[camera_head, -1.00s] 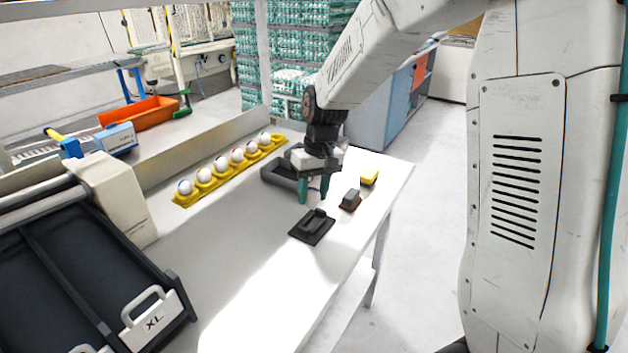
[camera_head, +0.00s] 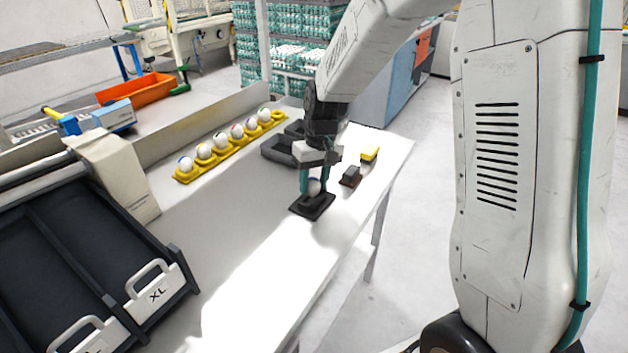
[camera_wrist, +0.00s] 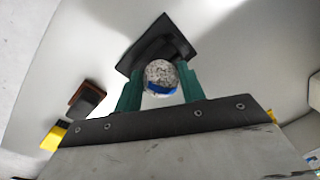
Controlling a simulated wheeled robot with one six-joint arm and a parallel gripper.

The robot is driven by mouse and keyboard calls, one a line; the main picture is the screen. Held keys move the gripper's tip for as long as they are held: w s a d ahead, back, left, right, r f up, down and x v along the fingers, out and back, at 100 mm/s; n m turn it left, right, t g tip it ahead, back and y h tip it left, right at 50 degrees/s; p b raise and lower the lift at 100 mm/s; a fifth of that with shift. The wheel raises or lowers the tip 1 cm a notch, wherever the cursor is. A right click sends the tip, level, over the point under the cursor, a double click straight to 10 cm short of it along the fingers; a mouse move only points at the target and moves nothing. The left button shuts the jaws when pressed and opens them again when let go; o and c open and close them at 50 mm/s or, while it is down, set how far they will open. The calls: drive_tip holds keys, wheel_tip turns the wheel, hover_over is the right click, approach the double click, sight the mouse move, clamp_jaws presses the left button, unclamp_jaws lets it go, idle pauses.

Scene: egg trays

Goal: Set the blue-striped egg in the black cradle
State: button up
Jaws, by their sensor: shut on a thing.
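The blue-striped egg (camera_wrist: 160,78), speckled pale with a blue band, is between the green fingers of my gripper (camera_wrist: 159,70) in the wrist view. My gripper is shut on it. The black cradle (camera_wrist: 150,45) lies just beyond the egg there. In the head view, my gripper (camera_head: 317,190) points down at the black cradle (camera_head: 310,208), with the egg (camera_head: 314,187) between the fingers right over the cradle's middle. I cannot tell whether the egg touches the cradle.
A yellow tray (camera_head: 188,178) with several eggs stands at the table's back edge. A dark open tray (camera_head: 277,155) is behind my gripper. A small dark block on a brown base (camera_head: 350,177) and a yellow block (camera_head: 369,153) lie to the right.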

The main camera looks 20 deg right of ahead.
drive_tip(key=shift+f, duration=0.65)
drive_tip(key=o, duration=0.7)
drive_tip(key=shift+a, duration=0.1)
